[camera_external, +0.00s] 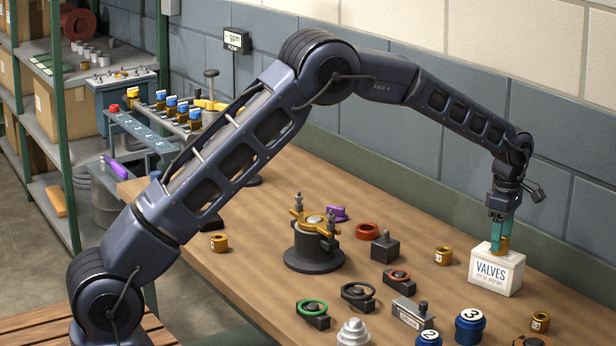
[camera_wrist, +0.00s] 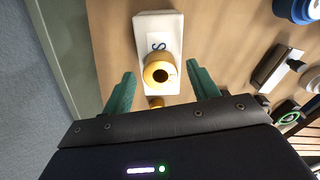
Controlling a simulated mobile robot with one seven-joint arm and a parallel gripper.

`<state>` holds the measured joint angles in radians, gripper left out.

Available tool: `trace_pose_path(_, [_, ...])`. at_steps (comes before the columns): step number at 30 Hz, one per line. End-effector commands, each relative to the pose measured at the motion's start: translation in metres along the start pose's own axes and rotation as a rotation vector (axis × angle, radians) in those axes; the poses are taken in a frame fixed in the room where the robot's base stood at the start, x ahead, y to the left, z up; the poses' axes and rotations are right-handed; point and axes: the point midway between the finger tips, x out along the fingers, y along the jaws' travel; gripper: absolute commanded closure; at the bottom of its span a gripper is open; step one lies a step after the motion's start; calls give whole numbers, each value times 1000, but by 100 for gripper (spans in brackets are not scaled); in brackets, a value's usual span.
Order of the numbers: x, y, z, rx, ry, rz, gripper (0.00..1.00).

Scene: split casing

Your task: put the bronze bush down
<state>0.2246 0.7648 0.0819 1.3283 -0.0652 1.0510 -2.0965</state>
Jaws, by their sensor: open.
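A bronze bush (camera_wrist: 158,70) stands on top of the white box (camera_wrist: 150,28) in the wrist view, its dark bore facing the camera. In the external view the bush (camera_external: 503,245) shows at the fingertips, over the box marked VALVES (camera_external: 495,275). My gripper (camera_wrist: 162,76) is open. Its teal fingers stand to either side of the bush, with a visible gap on each side in the wrist view. In the external view my gripper (camera_external: 499,237) is low over the box, and its fingers partly hide the bush.
Similar bronze bushes lie on the bench, one (camera_external: 443,256) left of the box and one (camera_external: 540,322) in front of it. A blue numbered cap (camera_external: 470,327) and a grey block with a knob (camera_external: 410,312) stand nearby. The wall (camera_external: 560,215) is close behind.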

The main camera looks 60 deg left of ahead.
Motion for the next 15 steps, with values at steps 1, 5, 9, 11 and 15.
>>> trace_pose_path(1, [-10,0,0,0,-1,3,40])
trace_pose_path(5, [-35,0,0,0,-1,4,40])
trace_pose_path(9, [-62,0,0,0,-1,3,40])
trace_pose_path(11, [-72,0,0,0,-1,2,40])
trace_pose_path(15, [-92,0,1,1,-2,2,40])
